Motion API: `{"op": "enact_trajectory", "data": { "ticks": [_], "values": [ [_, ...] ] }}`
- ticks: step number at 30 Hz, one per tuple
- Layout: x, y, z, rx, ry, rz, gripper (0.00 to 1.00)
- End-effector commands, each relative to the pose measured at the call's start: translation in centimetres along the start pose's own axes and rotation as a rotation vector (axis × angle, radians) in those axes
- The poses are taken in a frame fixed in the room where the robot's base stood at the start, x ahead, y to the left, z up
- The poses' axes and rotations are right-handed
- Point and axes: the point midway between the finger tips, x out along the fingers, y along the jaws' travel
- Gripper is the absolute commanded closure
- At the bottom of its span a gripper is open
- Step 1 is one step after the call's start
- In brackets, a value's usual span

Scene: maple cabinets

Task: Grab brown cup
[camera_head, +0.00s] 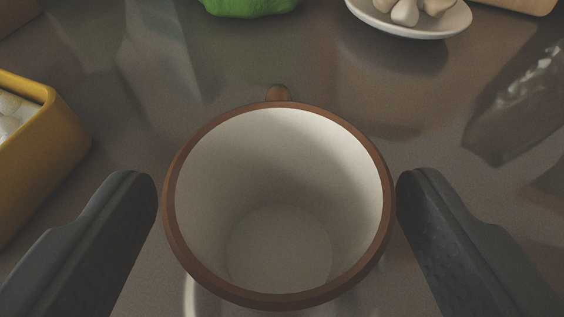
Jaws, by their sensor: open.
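The brown cup (172,226) stands upright in the middle of the view, seen from above. Its rim is brown and its inside is off-white and empty. Its handle (278,93) points away from me, toward the top of the picture. My gripper (277,190) is open, with one dark finger on the left of the cup and one on the right. A small gap shows between the left finger and the cup, and a very narrow one on the right. The cup's outer wall is mostly hidden below its rim.
A yellow container (50,150) with white things in it stands at the left. A green object (248,6) and a white plate (432,26) of garlic-like pieces are at the top. A wooden item (525,5) shows at top right. The glossy counter (130,130) is clear between them.

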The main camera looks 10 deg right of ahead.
Motion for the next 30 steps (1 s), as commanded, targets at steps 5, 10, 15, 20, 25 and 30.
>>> {"op": "enact_trajectory", "data": {
  "ticks": [5, 10, 15, 20, 25, 30],
  "values": [
    [2.5, 0.1, 0.4, 0.001, 0.0, -0.002, 0.26],
    [3.2, 0.1, 0.2, 0.001, 0.001, 0.0, 0.26],
    [3.2, 0.2, 0.1, 0.001, 0.001, 0.0, 0.26],
    [3.2, 0.2, 0.2, 0.001, 0.001, 0.001, 0.59],
    [3.2, 0.2, 0.2, 0.001, 0.001, 0.001, 0.79],
    [3.2, 0.2, 0.2, 0.002, 0.001, 0.001, 0.78]
  ]
}}
